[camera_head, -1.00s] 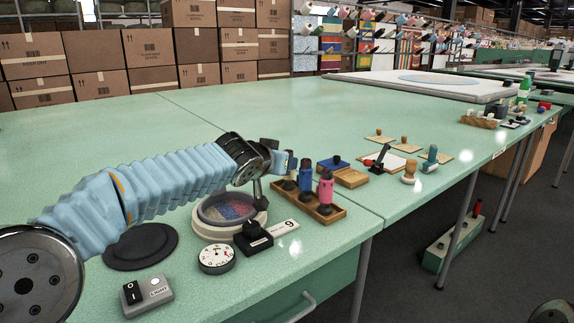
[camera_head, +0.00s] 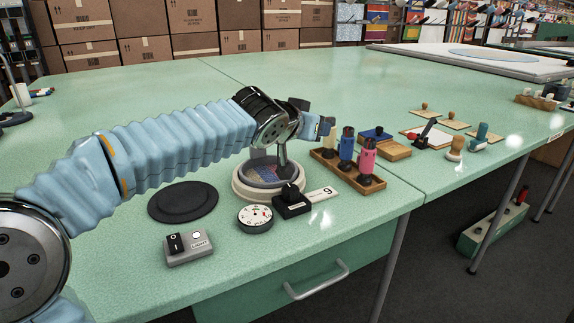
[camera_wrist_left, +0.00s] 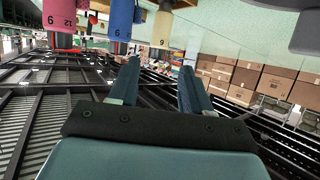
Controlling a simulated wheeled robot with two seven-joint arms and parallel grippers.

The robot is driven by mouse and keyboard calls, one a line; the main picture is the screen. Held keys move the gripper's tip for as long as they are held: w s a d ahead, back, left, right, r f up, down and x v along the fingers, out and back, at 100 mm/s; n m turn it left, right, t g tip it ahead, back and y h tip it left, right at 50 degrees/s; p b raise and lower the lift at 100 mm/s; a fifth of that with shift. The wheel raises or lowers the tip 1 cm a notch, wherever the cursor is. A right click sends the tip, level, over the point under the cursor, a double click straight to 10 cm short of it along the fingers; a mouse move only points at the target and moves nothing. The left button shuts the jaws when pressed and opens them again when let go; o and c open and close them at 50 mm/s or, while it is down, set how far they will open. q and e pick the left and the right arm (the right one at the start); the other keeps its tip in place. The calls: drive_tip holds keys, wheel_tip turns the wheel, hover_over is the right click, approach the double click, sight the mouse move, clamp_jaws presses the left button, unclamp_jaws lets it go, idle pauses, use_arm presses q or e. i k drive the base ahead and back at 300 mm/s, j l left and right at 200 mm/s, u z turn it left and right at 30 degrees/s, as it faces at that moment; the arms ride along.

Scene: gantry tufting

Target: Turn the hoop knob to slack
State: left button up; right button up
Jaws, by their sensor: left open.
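A black knob (camera_head: 291,195) stands on a small black block in front of the hoop, with a white strip marked with a numeral on its right. The round pale hoop (camera_head: 241,188) holds a coloured patterned cloth and is partly hidden by my left arm. A white dial gauge (camera_head: 255,217) lies left of the knob. My left gripper (camera_head: 318,125) is above and behind the knob, near the yellow bottle, and touches neither knob nor hoop. In the left wrist view its two fingers (camera_wrist_left: 160,68) are apart with nothing between them. My right gripper is not in view.
A wooden rack (camera_head: 372,185) with yellow, blue and pink bottles (camera_head: 367,156) stands right of the hoop. A light switch box (camera_head: 189,248) and a dark round disc (camera_head: 183,202) are at the left. Stamps and small tools lie farther right. The table behind is clear.

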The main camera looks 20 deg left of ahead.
sight(289, 192)
drive_tip(key=l+u, duration=0.35)
drive_tip(key=l, duration=0.4)
drive_tip(key=l+u, duration=0.35)
drive_tip(key=l, duration=0.4)
